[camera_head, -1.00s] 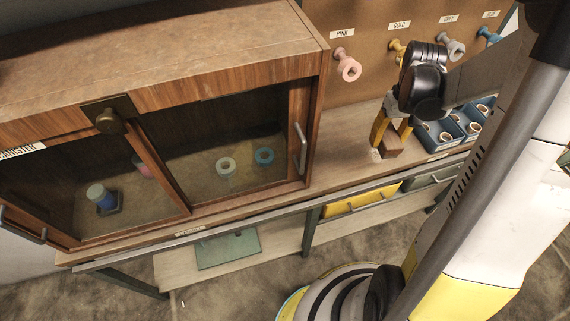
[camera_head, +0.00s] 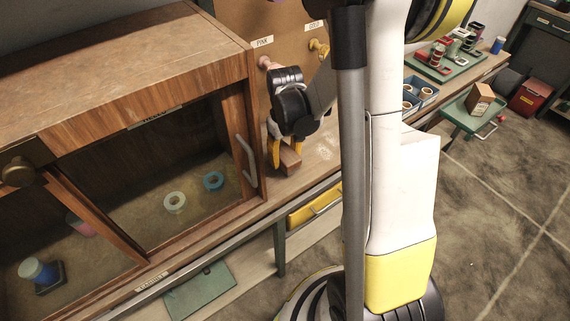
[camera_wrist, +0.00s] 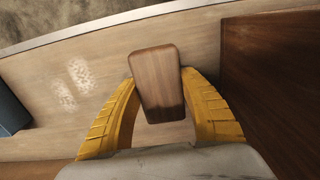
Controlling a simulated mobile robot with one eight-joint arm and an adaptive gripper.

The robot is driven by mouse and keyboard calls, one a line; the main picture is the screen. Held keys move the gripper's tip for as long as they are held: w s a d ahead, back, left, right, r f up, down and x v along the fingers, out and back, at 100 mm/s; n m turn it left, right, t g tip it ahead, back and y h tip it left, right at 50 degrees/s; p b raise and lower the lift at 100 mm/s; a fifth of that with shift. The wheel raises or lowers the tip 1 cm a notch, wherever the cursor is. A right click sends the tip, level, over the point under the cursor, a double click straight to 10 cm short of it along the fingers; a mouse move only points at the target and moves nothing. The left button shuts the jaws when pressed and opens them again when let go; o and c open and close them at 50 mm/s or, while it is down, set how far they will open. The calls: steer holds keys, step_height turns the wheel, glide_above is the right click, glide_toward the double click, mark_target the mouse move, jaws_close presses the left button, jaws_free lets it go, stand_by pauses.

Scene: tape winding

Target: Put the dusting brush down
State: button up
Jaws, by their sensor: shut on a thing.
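The dusting brush shows as a brown wooden block (camera_head: 290,160) in the head view and from above in the wrist view (camera_wrist: 157,85). My gripper (camera_head: 283,151) has its yellow fingers shut on the block's sides. They also show in the wrist view (camera_wrist: 159,78). The brush is low over the wooden counter (camera_head: 322,150), just right of the glass-fronted cabinet (camera_head: 235,65). I cannot tell whether it touches the counter. Its bristles are hidden beneath the block.
The cabinet's side wall (camera_wrist: 270,75) is close to my right finger in the wrist view. A blue tray (camera_wrist: 10,105) of rolls is to the left there. Bare counter lies between them. Pegs with spools (camera_head: 319,47) are on the board behind.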

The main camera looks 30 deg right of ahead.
mark_target(285, 152)
steer(key=shift+f+b, duration=0.45)
steer(key=shift+f, duration=0.95)
steer(key=shift+f, duration=0.2)
steer(key=o, duration=1.3)
step_height(285, 152, up, 12)
steer(key=p, duration=0.4)
steer(key=shift+r+p, duration=0.25)
steer(key=shift+p, duration=0.1)
steer(key=shift+f, duration=0.1)
